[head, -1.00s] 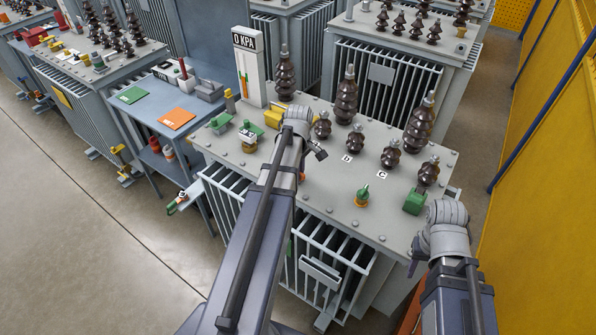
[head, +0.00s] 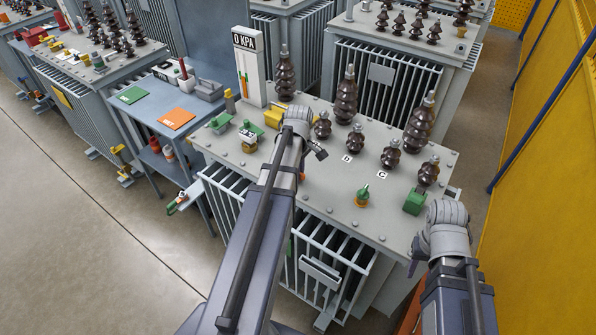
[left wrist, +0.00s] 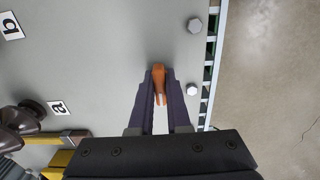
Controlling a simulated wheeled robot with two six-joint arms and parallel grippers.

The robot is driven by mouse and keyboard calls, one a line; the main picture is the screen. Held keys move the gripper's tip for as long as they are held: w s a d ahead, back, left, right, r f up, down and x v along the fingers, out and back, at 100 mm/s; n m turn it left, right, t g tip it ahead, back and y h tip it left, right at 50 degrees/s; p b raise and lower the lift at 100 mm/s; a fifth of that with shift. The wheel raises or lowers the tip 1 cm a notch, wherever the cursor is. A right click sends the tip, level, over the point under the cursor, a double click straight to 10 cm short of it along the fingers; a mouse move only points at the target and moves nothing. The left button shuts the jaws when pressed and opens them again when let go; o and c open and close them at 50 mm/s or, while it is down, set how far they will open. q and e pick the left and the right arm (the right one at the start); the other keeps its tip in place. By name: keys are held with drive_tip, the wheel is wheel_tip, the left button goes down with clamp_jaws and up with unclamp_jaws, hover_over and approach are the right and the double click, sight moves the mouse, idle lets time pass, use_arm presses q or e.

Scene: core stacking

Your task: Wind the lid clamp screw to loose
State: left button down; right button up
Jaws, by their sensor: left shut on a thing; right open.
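My left gripper (left wrist: 160,112) is shut on a small orange-brown piece (left wrist: 159,78), seen from above over the grey transformer lid near its edge. This looks like the handle of the lid clamp screw; its thread is hidden. In the head view a bit of orange (head: 302,176) shows beside my left arm, and the arm hides the left fingers. The grey lid (head: 320,185) carries bolts along its rim. My right gripper (head: 412,262) is open and empty by the lid's right front corner, partly hidden by its own wrist.
Tall brown bushings (head: 346,97) and shorter ones (head: 390,155) stand on the lid. A gauge post (head: 249,70) reads 0 KPA. A blue bench (head: 150,100) stands at left.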

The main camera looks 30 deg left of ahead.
use_arm(q)
drive_tip(key=n, duration=0.4)
drive_tip(key=shift+n, duration=0.3)
drive_tip(key=n, duration=0.4)
drive_tip(key=shift+n, duration=0.4)
drive_tip(key=n, duration=0.4)
drive_tip(key=shift+n, duration=0.4)
drive_tip(key=n, duration=0.4)
drive_tip(key=shift+n, duration=0.4)
drive_tip(key=c, duration=0.8)
unclamp_jaws()
